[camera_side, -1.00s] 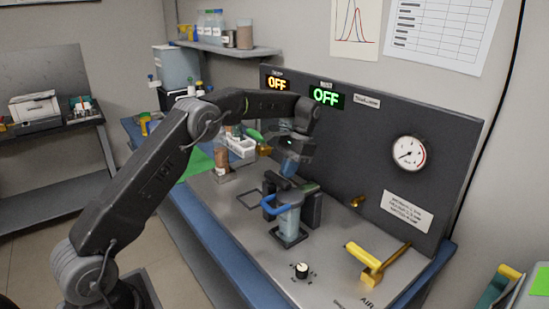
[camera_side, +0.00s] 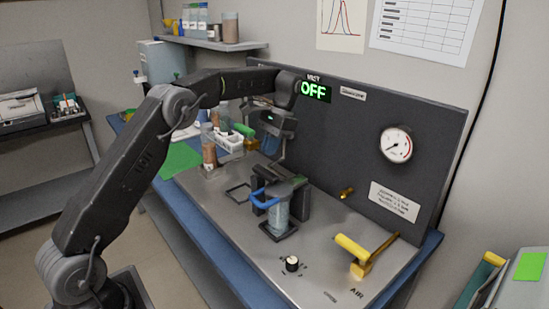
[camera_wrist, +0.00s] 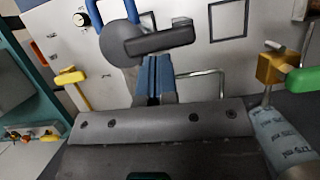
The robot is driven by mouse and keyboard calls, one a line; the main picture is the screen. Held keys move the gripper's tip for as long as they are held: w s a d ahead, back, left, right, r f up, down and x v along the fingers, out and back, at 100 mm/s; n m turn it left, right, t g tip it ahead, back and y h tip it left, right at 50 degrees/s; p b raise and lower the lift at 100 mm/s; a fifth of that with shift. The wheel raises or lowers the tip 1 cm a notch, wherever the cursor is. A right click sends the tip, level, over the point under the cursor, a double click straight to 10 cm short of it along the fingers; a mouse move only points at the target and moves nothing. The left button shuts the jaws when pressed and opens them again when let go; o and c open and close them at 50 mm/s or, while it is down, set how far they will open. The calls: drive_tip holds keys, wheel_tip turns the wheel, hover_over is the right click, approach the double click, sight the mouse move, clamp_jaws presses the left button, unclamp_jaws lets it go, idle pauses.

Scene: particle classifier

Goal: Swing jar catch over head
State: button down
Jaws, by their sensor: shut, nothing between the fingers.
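The clear jar (camera_side: 277,214) stands upright on a dark square base on the grey deck. The dark head (camera_side: 287,186) sits over the jar's top; in the wrist view it shows as a dark disc with a bar (camera_wrist: 150,40). The blue catch (camera_side: 264,201) is a loop at the left of the jar's top, partly hidden behind the disc in the wrist view (camera_wrist: 96,14). My gripper (camera_side: 279,156) is above and behind the head, clear of the catch. Its blue fingers (camera_wrist: 154,76) are shut and empty. Whether they touch the head is unclear.
A dark upright panel (camera_side: 345,150) with a gauge (camera_side: 396,145) stands close behind. A yellow-handled lever (camera_side: 356,252) and a knob (camera_side: 292,264) are at the front right. A brass valve with a green handle (camera_wrist: 300,80) is close right in the wrist view.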

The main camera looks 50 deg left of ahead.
drive_tip(key=s+a+r, duration=0.6)
drive_tip(key=a, duration=0.1)
drive_tip(key=shift+s+a, duration=0.25)
drive_tip(key=s+d+r+t+y, duration=0.1)
drive_tip(key=s+d+r+t, duration=0.2)
drive_tip(key=s+d, duration=0.3)
drive_tip(key=s+d+r+t, duration=0.2)
drive_tip(key=s+d, duration=0.2)
drive_tip(key=d, duration=0.4)
drive_tip(key=s+d+f+t, duration=0.2)
drive_tip(key=s+d+f, duration=0.1)
drive_tip(key=s, duration=0.3)
drive_tip(key=s+d+f+t+h, duration=0.1)
drive_tip(key=s+d+f+t, duration=0.2)
drive_tip(key=s+d, duration=0.2)
drive_tip(key=shift+s+d+n, duration=0.25)
drive_tip(key=shift+s+n, duration=0.05)
drive_tip(key=shift+s, duration=0.8)
